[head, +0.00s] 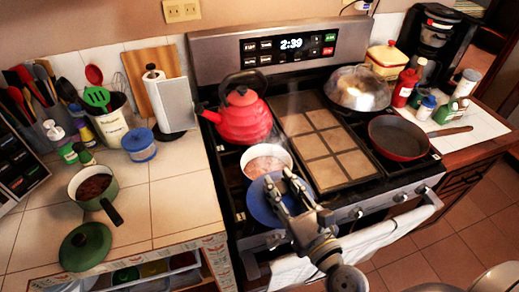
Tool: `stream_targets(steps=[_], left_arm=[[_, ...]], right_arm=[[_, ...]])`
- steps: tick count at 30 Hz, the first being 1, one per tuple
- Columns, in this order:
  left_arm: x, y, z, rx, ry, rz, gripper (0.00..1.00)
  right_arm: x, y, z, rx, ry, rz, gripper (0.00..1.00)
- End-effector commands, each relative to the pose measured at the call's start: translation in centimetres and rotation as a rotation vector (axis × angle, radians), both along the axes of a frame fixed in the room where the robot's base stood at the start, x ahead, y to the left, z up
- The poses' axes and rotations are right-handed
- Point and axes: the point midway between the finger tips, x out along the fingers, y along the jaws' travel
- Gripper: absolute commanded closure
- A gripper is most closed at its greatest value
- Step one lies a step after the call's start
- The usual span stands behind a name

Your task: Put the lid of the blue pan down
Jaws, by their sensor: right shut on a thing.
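The blue lid (261,208) is tilted in front of the pan, near the stove's front left. My right gripper (284,190) is shut on the lid and covers part of it. The pan (267,155) stands uncovered on the front left burner, with pale steaming food inside. The lid overlaps the pan's near rim in the head view; I cannot tell whether they touch. My left gripper is not in view.
A red kettle (242,114) stands behind the pan, and a tiled griddle (325,146) lies to its right. A red skillet (398,138) is farther right. The tiled counter (180,195) left of the stove has free room beside a green pot (94,186) and green lid (85,246).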

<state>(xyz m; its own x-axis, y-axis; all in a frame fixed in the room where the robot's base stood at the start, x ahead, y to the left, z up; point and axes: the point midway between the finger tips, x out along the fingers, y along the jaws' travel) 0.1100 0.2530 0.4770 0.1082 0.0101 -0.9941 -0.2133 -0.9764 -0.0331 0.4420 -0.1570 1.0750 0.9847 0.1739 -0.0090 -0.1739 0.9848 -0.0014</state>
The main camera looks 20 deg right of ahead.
Motion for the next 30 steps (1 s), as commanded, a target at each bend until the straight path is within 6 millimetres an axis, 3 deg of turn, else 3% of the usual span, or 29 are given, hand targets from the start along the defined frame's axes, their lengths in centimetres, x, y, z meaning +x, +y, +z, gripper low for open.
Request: stream_targets(steps=[5, 13, 17, 21, 24, 29, 30], left_arm=[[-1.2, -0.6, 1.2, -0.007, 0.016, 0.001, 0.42], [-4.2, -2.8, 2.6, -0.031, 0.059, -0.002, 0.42], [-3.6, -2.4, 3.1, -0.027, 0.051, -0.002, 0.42], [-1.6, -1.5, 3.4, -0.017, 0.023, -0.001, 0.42], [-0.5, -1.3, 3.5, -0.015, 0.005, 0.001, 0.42], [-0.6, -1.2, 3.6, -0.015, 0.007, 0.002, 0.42], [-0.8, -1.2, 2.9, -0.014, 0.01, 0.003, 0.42]], right_arm=[[2.7, 0.1, 0.5, -0.001, -0.002, 0.017, 0.99], [8.9, -0.4, 0.0, -0.002, -0.004, 0.017, 0.99], [11.9, -0.6, -0.5, -0.001, -0.002, 0.018, 0.99], [14.3, -0.9, -0.9, -0.002, -0.001, 0.016, 0.99], [15.2, -0.9, -1.1, -0.002, 0.0, 0.016, 0.99], [16.6, -1.1, -1.2, -0.002, -0.001, 0.016, 0.99], [16.3, -1.1, -2.6, -0.004, 0.003, 0.018, 0.99]])
